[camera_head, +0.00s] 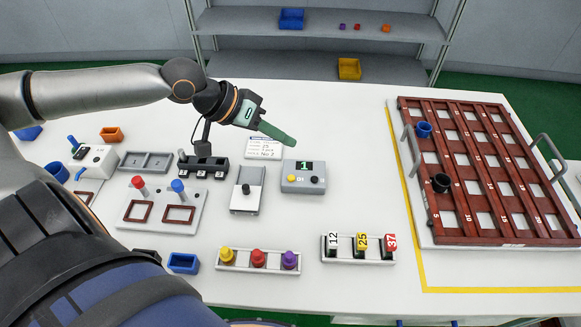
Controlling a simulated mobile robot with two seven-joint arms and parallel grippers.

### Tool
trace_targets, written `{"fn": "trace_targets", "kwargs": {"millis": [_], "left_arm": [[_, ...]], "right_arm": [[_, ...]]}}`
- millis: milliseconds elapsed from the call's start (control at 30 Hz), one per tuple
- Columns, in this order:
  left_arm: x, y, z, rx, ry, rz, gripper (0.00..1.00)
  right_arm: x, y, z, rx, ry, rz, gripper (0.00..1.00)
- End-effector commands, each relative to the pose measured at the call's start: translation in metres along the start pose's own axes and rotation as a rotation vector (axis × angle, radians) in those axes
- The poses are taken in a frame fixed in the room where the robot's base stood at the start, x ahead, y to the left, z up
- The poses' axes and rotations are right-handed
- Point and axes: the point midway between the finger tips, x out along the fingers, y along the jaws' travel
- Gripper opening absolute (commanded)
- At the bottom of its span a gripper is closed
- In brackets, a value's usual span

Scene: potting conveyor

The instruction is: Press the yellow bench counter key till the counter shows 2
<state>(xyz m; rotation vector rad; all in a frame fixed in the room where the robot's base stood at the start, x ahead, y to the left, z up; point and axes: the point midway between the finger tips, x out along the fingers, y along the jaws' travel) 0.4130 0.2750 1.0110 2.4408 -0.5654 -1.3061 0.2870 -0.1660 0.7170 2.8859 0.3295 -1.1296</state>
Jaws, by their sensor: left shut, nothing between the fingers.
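The bench counter (303,186) is a small grey box on the white table, right of centre-left. Its dark display (304,165) shows 1. The yellow key (291,178) is on the left of its face, and a black key (315,179) is on the right. My left gripper (290,142) reaches in from the left, with green fingers shut and nothing between them. Its tips are beyond the counter in the picture, apart from the yellow key. My right gripper is not in view.
A printed card (262,147) lies behind the counter. A grey device (247,190) stands left of it. Coloured knobs on a rack (258,270) and a numbered block (357,260) are in front. A red-brown gridded tray (480,240) fills the right. Table between counter and tray is clear.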

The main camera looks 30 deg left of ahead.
Motion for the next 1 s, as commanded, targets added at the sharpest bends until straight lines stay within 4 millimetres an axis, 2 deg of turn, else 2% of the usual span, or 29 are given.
{"fn": "trace_targets", "kwargs": {"millis": [200, 633, 767, 1000], "left_arm": [[-0.001, 0.011, 0.000, -0.043, -0.005, 0.048, 0.00], [0.001, 0.010, 0.002, -0.046, -0.007, 0.051, 0.00], [0.009, 0.005, 0.008, -0.046, -0.008, 0.050, 0.00], [0.033, -0.010, 0.026, -0.045, -0.008, 0.049, 0.00]], "right_arm": [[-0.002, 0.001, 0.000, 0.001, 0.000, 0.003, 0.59], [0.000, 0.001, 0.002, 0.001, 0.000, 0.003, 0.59], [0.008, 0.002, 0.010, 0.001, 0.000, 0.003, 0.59], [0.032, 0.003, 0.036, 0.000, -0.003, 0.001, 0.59]]}}
